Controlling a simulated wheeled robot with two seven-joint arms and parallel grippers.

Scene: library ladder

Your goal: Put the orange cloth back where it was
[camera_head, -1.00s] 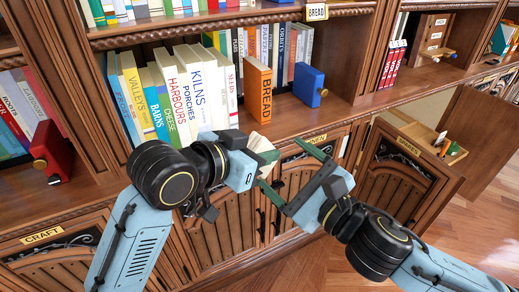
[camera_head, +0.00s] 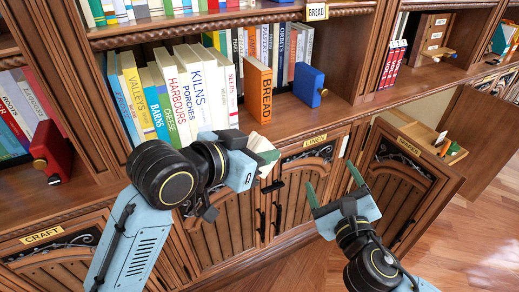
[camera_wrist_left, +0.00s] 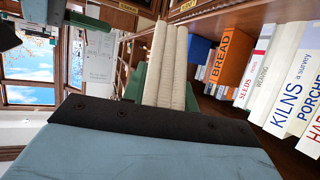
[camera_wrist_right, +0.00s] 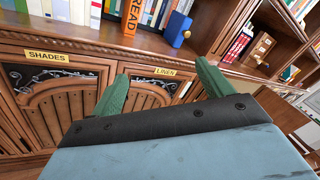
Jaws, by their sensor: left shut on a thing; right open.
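My left gripper is in front of the shelf edge, above the cabinet doors. My right gripper (camera_head: 333,182) is open and empty, in front of the cabinet doors to the right of the left one. Its two green fingers stand apart in the right wrist view (camera_wrist_right: 160,88). The LINEN label (camera_head: 315,140) is above a closed-looking door.
Books, including an orange BREAD book (camera_head: 259,92), stand on the shelf behind my grippers. A blue block-like object (camera_head: 308,86) is beside them, a red one (camera_head: 50,150) at left. Open floor is at lower right.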

